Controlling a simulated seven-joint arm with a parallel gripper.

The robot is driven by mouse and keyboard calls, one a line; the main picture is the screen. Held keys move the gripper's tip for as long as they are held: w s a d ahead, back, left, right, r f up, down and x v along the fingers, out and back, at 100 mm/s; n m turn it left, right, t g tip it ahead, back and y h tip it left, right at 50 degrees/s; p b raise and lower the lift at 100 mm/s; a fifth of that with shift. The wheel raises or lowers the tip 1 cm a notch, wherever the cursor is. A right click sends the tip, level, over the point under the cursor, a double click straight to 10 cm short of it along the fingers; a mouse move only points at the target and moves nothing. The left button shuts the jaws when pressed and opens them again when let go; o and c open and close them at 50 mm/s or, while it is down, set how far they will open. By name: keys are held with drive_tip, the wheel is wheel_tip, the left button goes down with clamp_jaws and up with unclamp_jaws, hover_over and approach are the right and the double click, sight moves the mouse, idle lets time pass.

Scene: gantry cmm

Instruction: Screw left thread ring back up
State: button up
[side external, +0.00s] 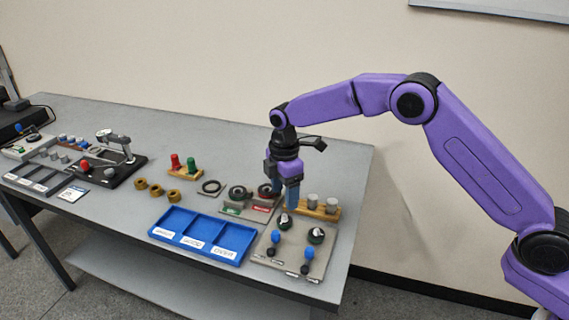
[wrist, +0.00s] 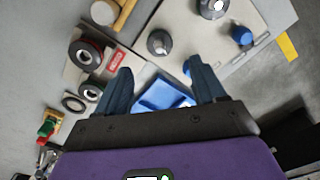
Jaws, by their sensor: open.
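A light grey board (side external: 262,259) near the table's front right carries two dark round pieces with pale tops, which look like thread rings. The left one (side external: 285,222) is just below my gripper (side external: 291,203); the right one (side external: 316,236) stands apart from it. In the wrist view, one dark ring (wrist: 160,43) lies ahead of the gap between my fingers, and the other (wrist: 212,7) is at the top edge. My gripper (wrist: 164,76) is open and empty, its fingers pointing down. Whether the ring's thread is engaged is too small to tell.
Blue knobs (side external: 275,237) with dark bases stand on the same board. A blue three-part tray (side external: 203,233) lies to its left.

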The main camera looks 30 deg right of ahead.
wheel_tip(320, 180, up, 9)
hover_over(287, 216)
drive_tip(key=s+a, duration=0.1)
drive_tip(key=shift+a+f, duration=0.1)
drive_tip(key=shift+f, duration=0.1)
drive_tip(key=d+m+y, duration=0.2)
drive_tip(key=d+m, duration=0.2)
drive_tip(key=m, duration=1.4)
drive_tip(key=d+m+y, duration=0.2)
drive_tip(key=d+m, duration=0.2)
drive_tip(key=m, duration=1.4)
drive_tip(key=shift+y, duration=0.3)
drive_tip(key=x, duration=1.8)
drive_tip(key=shift+f, duration=0.1)
